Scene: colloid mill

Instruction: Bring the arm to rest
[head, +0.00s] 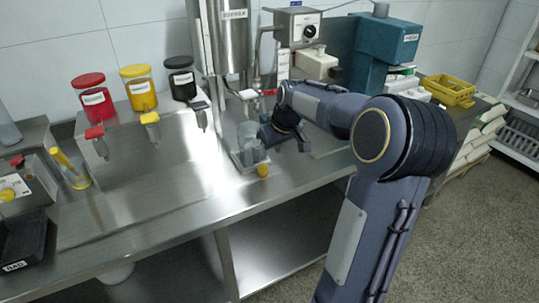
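My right arm reaches in from the lower right, bent at a large elbow. Its dark gripper (285,144) is over the steel bench (180,180), in front of the mill. Its two fingers appear spread, with nothing visible between them. A clear beaker (247,131) stands close to the left of this gripper, beneath the mill's steel hopper (234,38). I cannot tell whether the gripper touches the beaker or its stand. My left arm and gripper are not in view.
Red (94,98), yellow (139,88) and black (181,78) jars stand at the back left. A small yellow object (262,170) is near the bench's front edge. A teal machine (385,45) stands behind my arm. Bare bench lies left of the mill.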

